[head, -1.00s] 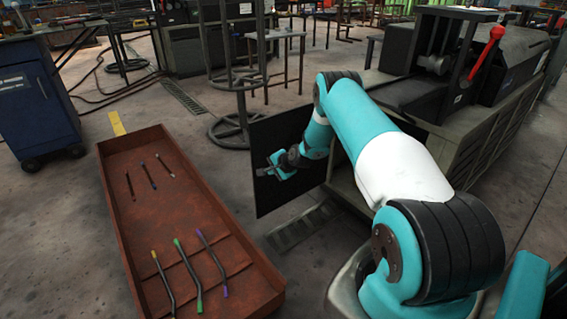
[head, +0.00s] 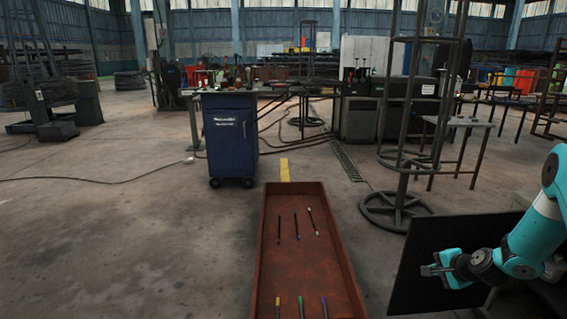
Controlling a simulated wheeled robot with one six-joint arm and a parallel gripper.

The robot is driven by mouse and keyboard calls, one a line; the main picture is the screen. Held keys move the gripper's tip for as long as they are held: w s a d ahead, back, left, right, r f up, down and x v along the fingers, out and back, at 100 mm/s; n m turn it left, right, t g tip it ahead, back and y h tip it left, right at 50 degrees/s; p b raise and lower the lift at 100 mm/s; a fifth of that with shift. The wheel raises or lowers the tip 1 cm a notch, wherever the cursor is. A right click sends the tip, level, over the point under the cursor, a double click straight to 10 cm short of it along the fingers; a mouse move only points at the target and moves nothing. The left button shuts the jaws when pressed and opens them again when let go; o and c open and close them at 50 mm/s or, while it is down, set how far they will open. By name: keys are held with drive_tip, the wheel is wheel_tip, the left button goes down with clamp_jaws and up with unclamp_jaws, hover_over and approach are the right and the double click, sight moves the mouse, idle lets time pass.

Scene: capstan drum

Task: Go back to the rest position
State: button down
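My teal arm reaches in from the right edge of the head view. My gripper (head: 430,269) is at its left end, in front of a dark upright panel (head: 405,285) and to the right of the rust-red tray. It points left and looks small here; whether its fingers are open or shut cannot be made out. No object shows in it. The capstan drum is not recognisable in this view.
The long rust-red tray (head: 263,235) on the floor holds several thin rods with dark or coloured ends. A blue cabinet (head: 230,140) stands behind it. A round-based metal stand (head: 398,205) is at right.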

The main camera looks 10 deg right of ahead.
drive_tip(key=s+a+r+n+g+y, duration=0.2)
drive_tip(key=a+r+n, duration=0.4)
drive_tip(key=a+r, duration=0.5)
drive_tip(key=s+a+r+n+g+y, duration=0.25)
drive_tip(key=a+r+n, duration=0.25)
drive_tip(key=a+r, duration=0.65)
drive_tip(key=s+a+r+n+g+h, duration=0.1)
drive_tip(key=s+a+r+n, duration=0.25)
drive_tip(key=s, duration=0.55)
drive_tip(key=s+a+r+n+g, duration=0.2)
drive_tip(key=s+a+n, duration=0.25)
drive_tip(key=s, duration=0.45)
drive_tip(key=s+a+r+n+g+h, duration=0.1)
drive_tip(key=s+a+r+n, duration=0.3)
drive_tip(key=s, duration=0.5)
wheel_tip(320, 180, up, 27)
drive_tip(key=s+a+p, duration=0.1)
drive_tip(key=p, duration=2.7)
drive_tip(key=shift+s+a, duration=0.15)
drive_tip(key=shift+g, duration=0.25)
